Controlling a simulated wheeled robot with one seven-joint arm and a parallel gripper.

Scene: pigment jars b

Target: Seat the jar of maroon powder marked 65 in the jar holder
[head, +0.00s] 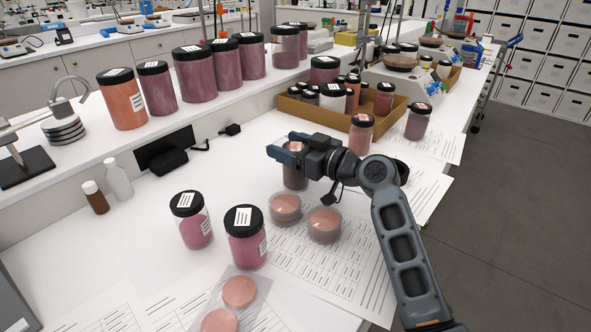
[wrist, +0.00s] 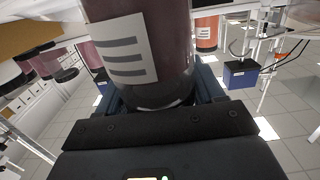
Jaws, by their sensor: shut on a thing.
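My gripper (head: 288,152) is shut on a jar of dark maroon powder (head: 295,180) near its black lid. The jar is upright above the white bench, and its body shows below the fingers. In the wrist view the held jar (wrist: 165,40) fills the upper middle, with a white label of dark bars and no readable number. The fingers (wrist: 160,98) close around its lid end. I cannot pick out the jar holder for certain in either view. I cannot tell whether the jar's base touches anything.
Two pink-powder jars (head: 246,237) and several round dishes (head: 324,224) stand in front of the held jar. A cardboard tray (head: 300,111) of jars is behind, with single jars (head: 361,134) beside it. Large jars line the shelf (head: 222,118). Bare bench lies left of the gripper.

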